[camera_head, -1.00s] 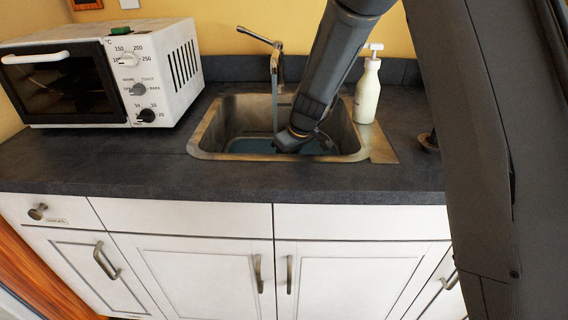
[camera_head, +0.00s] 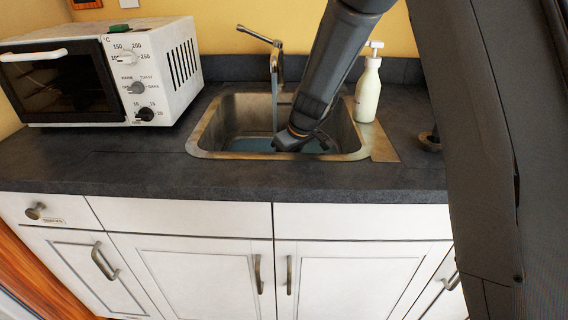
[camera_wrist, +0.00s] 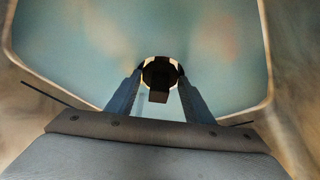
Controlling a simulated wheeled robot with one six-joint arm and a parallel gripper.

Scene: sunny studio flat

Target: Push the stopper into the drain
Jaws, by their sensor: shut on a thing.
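The sink basin (camera_head: 222,120) is set in the dark counter and holds bluish water. My gripper is down in the basin and largely hidden by my wrist in the head view. In the wrist view my gripper (camera_wrist: 159,78) points down with its two fingers on either side of the dark stopper (camera_wrist: 158,97), shut on it. A dark round shape with a pale, broken rim shows at the fingertips, over the basin floor. The drain's edge cannot be told apart from the stopper there, nor how deep the stopper sits.
The tap (camera_head: 275,62) stands behind the basin, with a stream falling from it into the sink. A white soap bottle (camera_head: 368,88) stands at the back right of the sink. A white toaster oven (camera_head: 100,75) is at the left. The counter front (camera_head: 240,180) is clear.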

